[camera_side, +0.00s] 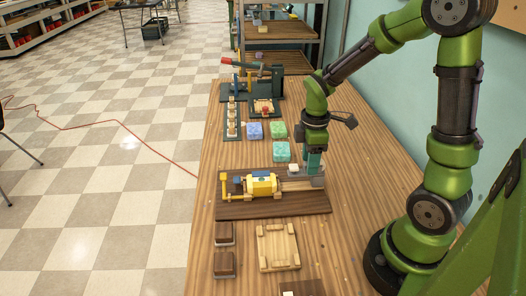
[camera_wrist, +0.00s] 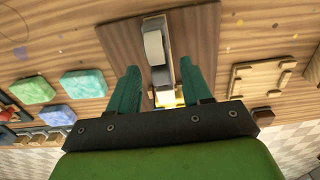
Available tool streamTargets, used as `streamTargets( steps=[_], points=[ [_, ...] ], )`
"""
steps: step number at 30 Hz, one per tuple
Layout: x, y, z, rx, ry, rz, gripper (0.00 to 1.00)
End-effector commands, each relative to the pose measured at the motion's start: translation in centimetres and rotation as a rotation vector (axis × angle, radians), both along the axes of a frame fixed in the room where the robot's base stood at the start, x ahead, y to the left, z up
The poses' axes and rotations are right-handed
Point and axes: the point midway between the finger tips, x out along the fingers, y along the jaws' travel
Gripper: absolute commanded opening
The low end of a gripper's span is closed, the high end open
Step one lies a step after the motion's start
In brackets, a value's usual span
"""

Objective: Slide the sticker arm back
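The sticker machine sits on a dark wooden board (camera_side: 235,208) on the bench. It has a yellow body (camera_side: 261,184) with a blue piece beside it and a yellow upright at the left. My gripper (camera_side: 314,165) points down over that end. In the wrist view its teal fingers (camera_wrist: 158,68) stand apart, one each side of the grey arm. Contact with the arm cannot be told.
Blue (camera_side: 254,130), green (camera_side: 278,130) and teal (camera_side: 282,151) soaps lie behind the board. A lever press (camera_side: 262,85) stands farther back. A wooden tray (camera_side: 262,263) and brown blocks (camera_side: 224,265) lie in front. Bare bench is right of the board.

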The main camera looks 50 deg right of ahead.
Motion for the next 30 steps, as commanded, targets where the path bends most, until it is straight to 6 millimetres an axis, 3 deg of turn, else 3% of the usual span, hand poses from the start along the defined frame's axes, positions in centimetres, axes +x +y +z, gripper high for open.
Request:
streamTargets(
  steps=[7,11,24,30],
  points=[
    [0.2,0.1,0.5,0.001,-0.004,0.002,0.49],
    [0.2,0.1,2.2,0.0,-0.007,0.003,0.49],
    [0.2,0.1,12.6,-0.001,-0.006,0.001,0.49],
    [0.1,0.1,15.7,-0.001,-0.004,0.001,0.49]
  ],
)
